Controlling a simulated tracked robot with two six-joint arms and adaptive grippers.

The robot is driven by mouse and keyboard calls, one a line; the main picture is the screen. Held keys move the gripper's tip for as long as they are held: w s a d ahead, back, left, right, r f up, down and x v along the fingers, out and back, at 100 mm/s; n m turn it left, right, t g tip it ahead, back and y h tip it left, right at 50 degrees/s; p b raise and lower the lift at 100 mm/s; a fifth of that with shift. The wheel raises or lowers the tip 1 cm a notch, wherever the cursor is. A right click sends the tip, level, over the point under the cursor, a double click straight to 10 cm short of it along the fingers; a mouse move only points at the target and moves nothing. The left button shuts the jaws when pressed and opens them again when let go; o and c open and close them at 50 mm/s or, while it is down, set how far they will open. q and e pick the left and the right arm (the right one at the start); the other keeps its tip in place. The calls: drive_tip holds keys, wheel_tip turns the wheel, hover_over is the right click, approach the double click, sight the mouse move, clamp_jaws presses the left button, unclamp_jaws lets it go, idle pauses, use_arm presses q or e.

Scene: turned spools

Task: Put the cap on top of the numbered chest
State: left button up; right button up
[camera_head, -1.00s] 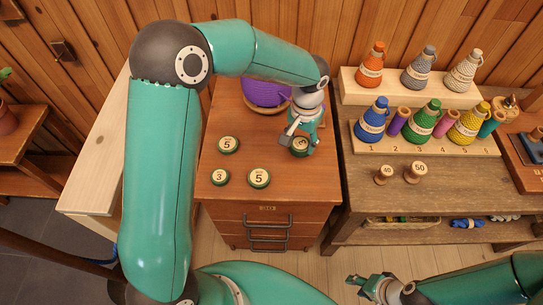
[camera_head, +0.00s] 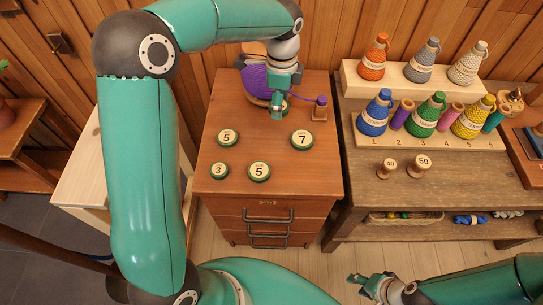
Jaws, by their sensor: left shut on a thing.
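The numbered chest (camera_head: 325,182) is a reddish-brown wooden drawer chest with a small number plate on its front. Round green-rimmed numbered caps lie on its top: a 5 (camera_head: 228,138), a 3 (camera_head: 219,170), another 5 (camera_head: 259,171) and a 7 (camera_head: 301,140). My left gripper (camera_head: 279,110) is at the back of the chest top, behind the 7. It is shut on a small green-rimmed cap (camera_head: 289,108), mostly hidden by the fingers. I cannot tell whether that cap touches the top. My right gripper (camera_head: 362,286) is open and empty at the lower right, low before the bench.
A small purple spool (camera_head: 320,103) on a wooden block stands at the back right of the chest. The bench (camera_head: 370,195) at the right carries bottles, spools and two numbered pegs. The chest's front right top is clear.

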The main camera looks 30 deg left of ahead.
sight(266, 141)
use_arm(q)
drive_tip(key=a+r+m+b, duration=0.1)
drive_tip(key=a+r+m, duration=0.25)
drive_tip(key=m, duration=0.65)
drive_tip(key=f, duration=1.3)
drive_tip(key=a+f, duration=0.1)
drive_tip(key=f, duration=0.5)
drive_tip(key=shift+s+f, duration=0.25)
drive_tip(key=shift+f, duration=0.1)
drive_tip(key=shift+d, duration=0.1)
drive_tip(key=shift+f, duration=0.15)
drive_tip(key=o, duration=0.8)
drive_tip(key=shift+o, duration=0.2)
